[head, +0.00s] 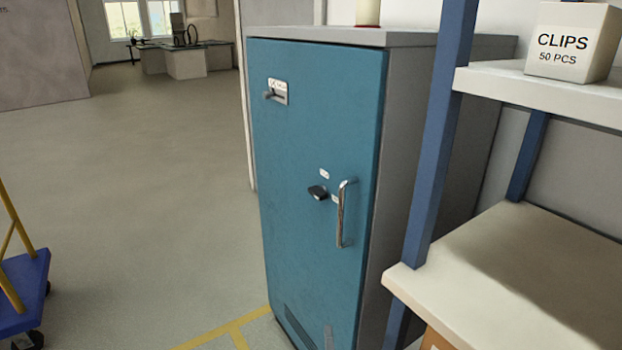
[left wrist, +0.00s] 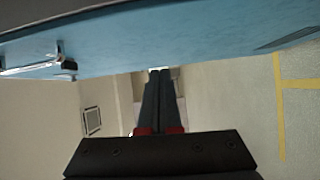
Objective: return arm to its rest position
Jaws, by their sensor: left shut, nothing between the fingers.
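My left gripper (left wrist: 160,72) shows in the left wrist view. Its two dark fingers lie together with nothing between them, with red parts at their base. The blue cabinet door spans the top of that view, apart from the fingertips as far as I can see. In the head view the blue cabinet (head: 300,150) stands upright with its door shut. Its chrome handle (head: 343,215) also shows in the left wrist view (left wrist: 68,67). I cannot make out either gripper in the head view.
A blue-post shelf (head: 440,130) with a CLIPS box (head: 567,42) stands at the right. A blue cart (head: 25,285) with yellow rails is at the left edge. Yellow tape (head: 236,330) marks the floor by the cabinet. Open floor (head: 140,200) lies between cart and cabinet.

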